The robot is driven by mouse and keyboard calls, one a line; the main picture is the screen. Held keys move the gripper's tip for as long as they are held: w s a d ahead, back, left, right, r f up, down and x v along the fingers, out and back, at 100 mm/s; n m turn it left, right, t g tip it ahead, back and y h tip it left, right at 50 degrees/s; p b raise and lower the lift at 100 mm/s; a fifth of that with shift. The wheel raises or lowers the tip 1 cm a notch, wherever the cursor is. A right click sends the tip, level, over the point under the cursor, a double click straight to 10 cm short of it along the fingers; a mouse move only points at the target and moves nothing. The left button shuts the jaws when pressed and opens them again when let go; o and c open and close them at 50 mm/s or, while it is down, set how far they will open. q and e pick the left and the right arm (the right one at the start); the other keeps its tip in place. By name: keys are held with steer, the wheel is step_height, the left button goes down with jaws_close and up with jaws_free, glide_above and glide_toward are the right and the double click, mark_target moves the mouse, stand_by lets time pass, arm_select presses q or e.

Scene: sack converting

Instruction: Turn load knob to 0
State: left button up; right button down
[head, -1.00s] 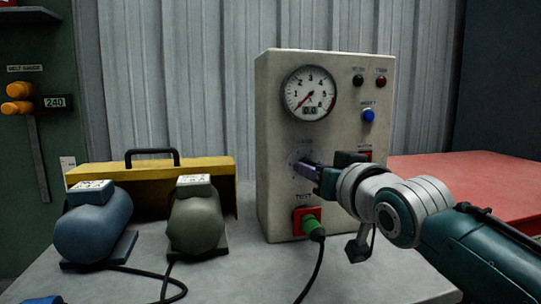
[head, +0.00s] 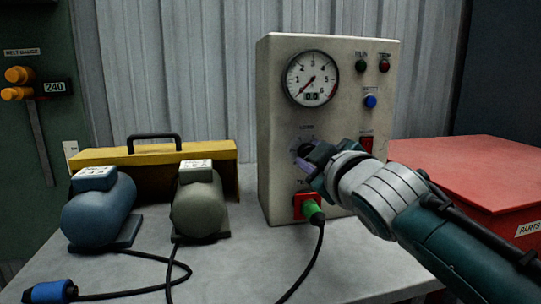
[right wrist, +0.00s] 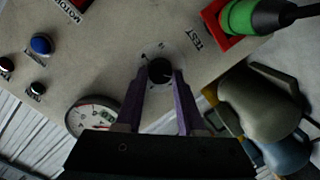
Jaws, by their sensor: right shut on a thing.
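The load knob (right wrist: 160,70) is a small dark round knob on a pale dial on the front of the beige test box (head: 340,210). In the head view the knob (head: 303,150) is partly covered by my gripper. My right gripper (right wrist: 160,78) has its two purple fingers on either side of the knob and is shut on it. In the head view the right gripper (head: 306,162) reaches the panel from the right. The gauge (head: 312,78) above shows 0.0. I cannot read the knob's setting. My left gripper is out of view.
A green plug (head: 314,212) sits in the red test socket just below the knob. A blue motor (head: 98,212) and an olive motor (head: 198,207) stand left on the grey table, with cables across it. A red parts cabinet (head: 460,180) is at right.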

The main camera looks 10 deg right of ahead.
steer(key=shift+f+n, duration=0.1)
steer(key=shift+n, duration=0.9)
steer(key=c, duration=0.5)
jaws_free()
steer(key=shift+s+r, duration=0.2)
steer(key=shift+s, duration=0.4)
steer(key=s+p, duration=0.1)
steer(key=s, duration=0.2)
steer(key=s+p, duration=0.1)
steer(key=s, duration=0.2)
steer(key=s+p, duration=0.1)
steer(key=s, duration=0.1)
steer(key=shift+s+a+r, duration=0.15)
steer(key=shift+s+r, duration=0.15)
steer(key=shift+s, duration=0.1)
